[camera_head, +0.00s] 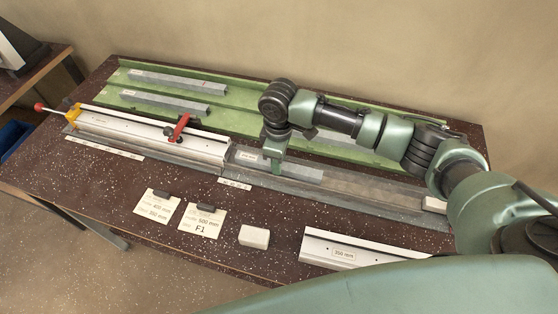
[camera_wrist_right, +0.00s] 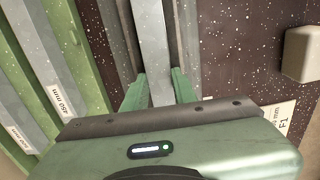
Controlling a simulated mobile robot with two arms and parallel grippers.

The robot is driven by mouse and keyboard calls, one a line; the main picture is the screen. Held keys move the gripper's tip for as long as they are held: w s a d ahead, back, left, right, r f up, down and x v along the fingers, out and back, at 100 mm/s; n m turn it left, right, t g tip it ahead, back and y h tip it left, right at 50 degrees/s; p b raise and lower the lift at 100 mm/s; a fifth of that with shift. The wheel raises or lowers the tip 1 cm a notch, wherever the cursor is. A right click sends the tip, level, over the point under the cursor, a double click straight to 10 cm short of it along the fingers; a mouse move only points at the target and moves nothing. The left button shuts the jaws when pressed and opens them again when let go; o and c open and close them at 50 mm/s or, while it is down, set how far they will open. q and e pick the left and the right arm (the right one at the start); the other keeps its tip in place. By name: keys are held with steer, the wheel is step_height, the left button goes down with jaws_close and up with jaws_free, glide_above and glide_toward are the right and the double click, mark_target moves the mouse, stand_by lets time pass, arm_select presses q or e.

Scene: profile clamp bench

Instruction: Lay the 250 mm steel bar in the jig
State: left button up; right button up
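The steel bar (camera_head: 300,172) is a grey bar with a small label too small to read in the head view. It lies lengthwise along the grey channel of the jig (camera_head: 375,200), right of the clamped white profile (camera_head: 150,133). I cannot tell if it rests on the channel floor or hovers just above. My right gripper (camera_head: 275,158) reaches down onto it from above. In the right wrist view the fingers (camera_wrist_right: 160,88) stand close against both sides of the bar (camera_wrist_right: 153,35), apparently shut on it. My left gripper is not in view.
A green rack (camera_head: 225,120) behind holds several grey bars. A red clamp (camera_head: 178,129) stands on the profile. Two cards (camera_head: 202,221), a pale block (camera_head: 254,237) and a 350 mm profile (camera_head: 365,249) lie in front. Dark bench top is bare at front left.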

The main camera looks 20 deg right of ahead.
step_height(320, 180, up, 3)
steer(key=shift+w+r+b, duration=0.15)
steer(key=shift+b, duration=0.35)
step_height(320, 180, up, 9)
steer(key=b, duration=0.1)
steer(key=shift+s, duration=0.2)
